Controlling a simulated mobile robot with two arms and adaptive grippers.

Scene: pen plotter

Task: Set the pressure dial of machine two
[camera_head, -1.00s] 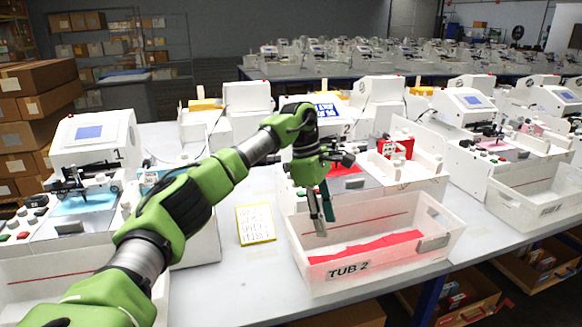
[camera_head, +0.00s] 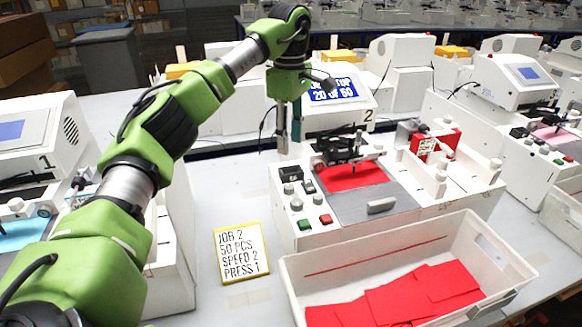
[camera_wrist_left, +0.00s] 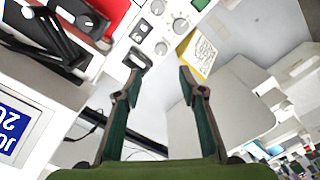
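Machine two (camera_head: 345,120) is white, with a "2" beside its tilted screen. Its front left panel carries several small grey knobs (camera_head: 296,204), black switches (camera_head: 308,186), a green button (camera_head: 305,224) and a red button (camera_head: 326,219). I cannot tell which knob is the pressure dial; no label is readable. The knobs also show in the left wrist view (camera_wrist_left: 161,47). My left gripper (camera_head: 289,146) hangs pointing down behind and above the panel's left end, touching nothing. Its fingers are apart and empty in the left wrist view (camera_wrist_left: 162,66). My right gripper is out of view.
A yellow-edged card (camera_head: 240,252) reading "JOB 2, 50 PCS, SPEED 2, PRESS 1" lies left of machine two. An open white tub (camera_head: 292,284) with red sheets stands in front. Machine one (camera_head: 35,130) is left, another machine (camera_head: 515,85) right.

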